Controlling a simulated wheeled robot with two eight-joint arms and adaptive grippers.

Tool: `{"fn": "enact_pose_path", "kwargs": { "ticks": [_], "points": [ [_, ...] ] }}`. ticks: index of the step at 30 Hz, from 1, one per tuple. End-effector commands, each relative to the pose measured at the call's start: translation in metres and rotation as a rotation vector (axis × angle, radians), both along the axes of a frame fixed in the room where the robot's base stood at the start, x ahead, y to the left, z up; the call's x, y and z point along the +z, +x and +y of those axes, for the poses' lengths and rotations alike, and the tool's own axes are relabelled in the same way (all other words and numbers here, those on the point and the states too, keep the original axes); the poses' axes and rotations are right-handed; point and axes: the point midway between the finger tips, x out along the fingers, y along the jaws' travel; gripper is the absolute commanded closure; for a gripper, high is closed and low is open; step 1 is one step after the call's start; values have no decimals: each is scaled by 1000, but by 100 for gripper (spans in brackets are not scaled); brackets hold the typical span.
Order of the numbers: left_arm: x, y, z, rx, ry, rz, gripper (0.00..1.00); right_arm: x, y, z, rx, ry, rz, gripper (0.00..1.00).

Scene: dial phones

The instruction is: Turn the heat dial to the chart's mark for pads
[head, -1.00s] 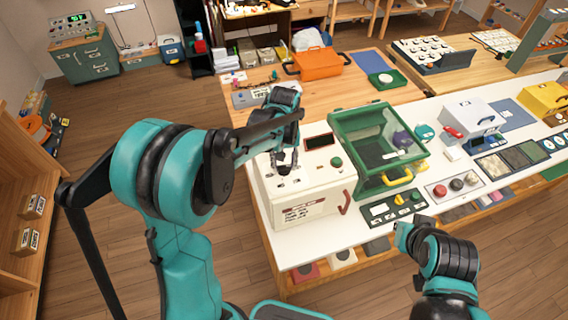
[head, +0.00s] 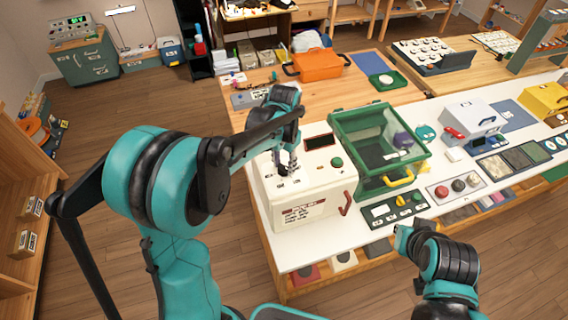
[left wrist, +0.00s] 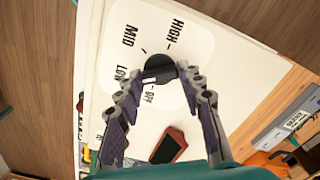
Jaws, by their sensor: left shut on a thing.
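The heat dial is a round black knob (left wrist: 159,69) on a white panel with the words OFF, LOW, MID and HIGH around it. My left gripper (left wrist: 162,74) has its fingers on both sides of the knob and is shut on it. In the head view this gripper (head: 286,169) reaches down onto the top of a white machine (head: 262,187), where the knob is hidden.
A green clear-sided box (head: 377,137) stands close to the right of the machine. A dark control panel (head: 395,208) lies in front of that box. An orange toolbox (head: 318,65) is behind on the wooden table. Floor to the left is clear.

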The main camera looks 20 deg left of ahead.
Motion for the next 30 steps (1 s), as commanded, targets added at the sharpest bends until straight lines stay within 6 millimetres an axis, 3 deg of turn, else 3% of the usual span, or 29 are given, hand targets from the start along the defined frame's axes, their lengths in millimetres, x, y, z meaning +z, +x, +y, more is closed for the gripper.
{"fn": "enact_pose_path", "kwargs": {
  "ticks": [19,20,22,30],
  "points": [
    [0,0,0,-49,0,1,91,-1,0,0,0,0,0,100],
    [0,0,0,-49,0,1,57,-1,0,0,0,0,0,100],
    [0,0,0,-49,0,1,41,-1,0,0,0,0,0,100],
    [0,0,0,-48,0,0,41,-1,0,0,0,0,0,100]
  ]
}}
